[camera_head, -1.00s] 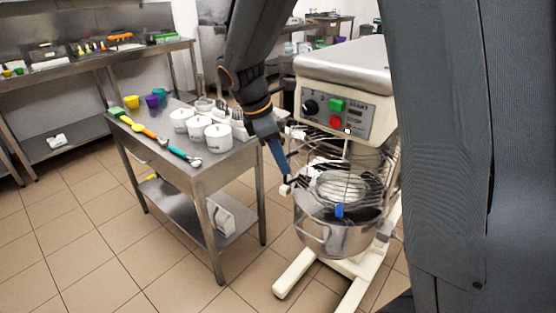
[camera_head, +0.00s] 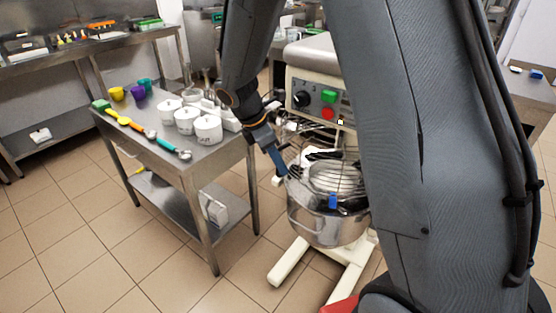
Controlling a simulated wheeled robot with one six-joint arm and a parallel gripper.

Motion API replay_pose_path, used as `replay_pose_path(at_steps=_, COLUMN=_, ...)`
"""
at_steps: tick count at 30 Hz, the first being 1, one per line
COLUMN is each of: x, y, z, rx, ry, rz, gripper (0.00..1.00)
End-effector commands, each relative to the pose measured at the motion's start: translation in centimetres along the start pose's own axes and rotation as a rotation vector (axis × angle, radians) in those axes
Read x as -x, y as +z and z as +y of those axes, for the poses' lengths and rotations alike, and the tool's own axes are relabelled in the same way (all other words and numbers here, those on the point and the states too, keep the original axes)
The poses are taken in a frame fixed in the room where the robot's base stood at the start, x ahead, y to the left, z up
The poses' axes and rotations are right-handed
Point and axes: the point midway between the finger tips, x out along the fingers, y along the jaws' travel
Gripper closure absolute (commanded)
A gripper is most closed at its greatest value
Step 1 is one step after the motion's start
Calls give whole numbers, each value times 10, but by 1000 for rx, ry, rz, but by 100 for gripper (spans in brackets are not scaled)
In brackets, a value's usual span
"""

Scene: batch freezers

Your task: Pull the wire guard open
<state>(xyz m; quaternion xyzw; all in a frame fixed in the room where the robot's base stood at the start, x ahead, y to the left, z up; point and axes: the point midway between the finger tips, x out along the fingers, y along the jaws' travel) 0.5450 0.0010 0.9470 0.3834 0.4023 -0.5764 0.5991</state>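The wire guard (camera_head: 343,167) is a cage of thin metal bars over the steel bowl (camera_head: 318,230) of the cream-coloured mixer (camera_head: 317,59). A blue tab (camera_head: 333,201) shows at the front by the bowl rim. My gripper (camera_head: 281,176) points down at the left edge of the guard, above the bowl's left rim. One blue finger shows clearly. I cannot tell whether the gripper touches the bars or holds one. My arm hides the right side of the guard, bowl and mixer.
A steel table (camera_head: 190,176) stands close on the left with white containers (camera_head: 187,120), coloured cups and scoops. The mixer's cream base leg (camera_head: 288,262) reaches forward over the tiles. The floor (camera_head: 100,255) at front left is clear. Another table (camera_head: 530,86) stands at far right.

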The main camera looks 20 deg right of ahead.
Motion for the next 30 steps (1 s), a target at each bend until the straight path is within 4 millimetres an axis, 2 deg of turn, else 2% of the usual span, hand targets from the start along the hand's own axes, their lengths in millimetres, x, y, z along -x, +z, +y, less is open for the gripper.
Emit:
replay_pose_path(at_steps=5, x=0, y=0, z=0, rx=-2, ry=-1, rz=0, gripper=73)
replay_pose_path(at_steps=10, x=0, y=0, z=0, rx=-2, ry=-1, rz=0, gripper=100)
replay_pose_path(at_steps=30, x=0, y=0, z=0, rx=-2, ry=-1, rz=0, gripper=100)
